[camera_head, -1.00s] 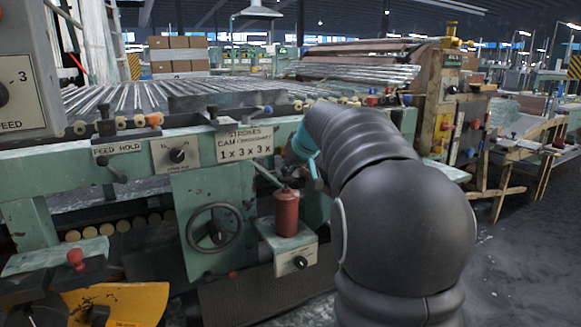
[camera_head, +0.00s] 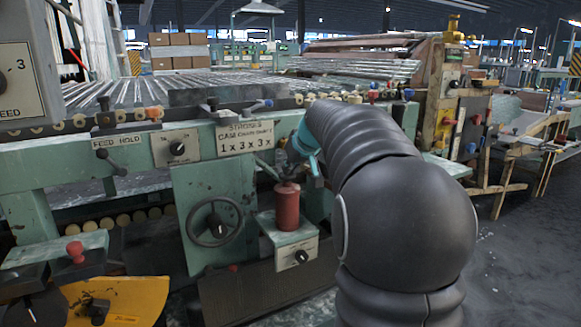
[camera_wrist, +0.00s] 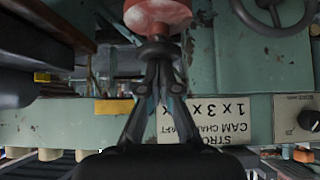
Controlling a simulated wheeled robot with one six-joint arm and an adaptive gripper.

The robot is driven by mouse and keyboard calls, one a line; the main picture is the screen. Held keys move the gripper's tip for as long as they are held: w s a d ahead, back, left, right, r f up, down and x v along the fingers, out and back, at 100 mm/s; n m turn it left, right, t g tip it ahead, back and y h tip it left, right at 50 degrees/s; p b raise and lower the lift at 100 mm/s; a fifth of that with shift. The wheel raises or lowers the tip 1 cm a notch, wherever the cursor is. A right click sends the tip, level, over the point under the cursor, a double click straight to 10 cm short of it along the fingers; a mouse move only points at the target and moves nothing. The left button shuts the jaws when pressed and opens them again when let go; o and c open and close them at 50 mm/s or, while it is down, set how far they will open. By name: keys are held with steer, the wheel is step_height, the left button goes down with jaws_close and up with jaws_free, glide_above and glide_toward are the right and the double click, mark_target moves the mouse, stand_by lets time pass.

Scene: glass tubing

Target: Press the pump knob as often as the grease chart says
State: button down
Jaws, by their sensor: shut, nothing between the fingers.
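The grease pump is a red cylinder (camera_head: 287,208) on a green bracket, with a dark knob (camera_wrist: 158,48) on top. In the upside-down wrist view its red body (camera_wrist: 157,12) is at the top edge. My gripper (camera_wrist: 160,68) is shut and empty, its fingertips at the knob's upper face; whether they touch it I cannot tell. In the head view my gripper (camera_head: 292,172) is just above the pump, partly hidden by my arm. The chart plate (camera_head: 245,139) reads "STROKES", "CAM" and "1x 3x 3x"; it shows inverted and partly covered in the wrist view (camera_wrist: 215,118).
A handwheel (camera_head: 215,222) is left of the pump, and a small dial (camera_head: 301,256) is below it. The "FEED HOLD" lever (camera_head: 108,160) and another dial (camera_head: 177,149) are on the green machine rail. Glass tubes (camera_head: 130,95) lie behind. Open floor is at the right.

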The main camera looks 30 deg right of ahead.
mark_target(289, 176)
step_height(289, 176, up, 4)
steer(key=shift+r+p, duration=0.2)
steer(key=shift+p, duration=0.95)
steer(key=v, duration=0.9)
steer(key=shift+s+b, duration=0.35)
steer(key=shift+b, duration=0.05)
steer(key=shift+f, duration=0.15)
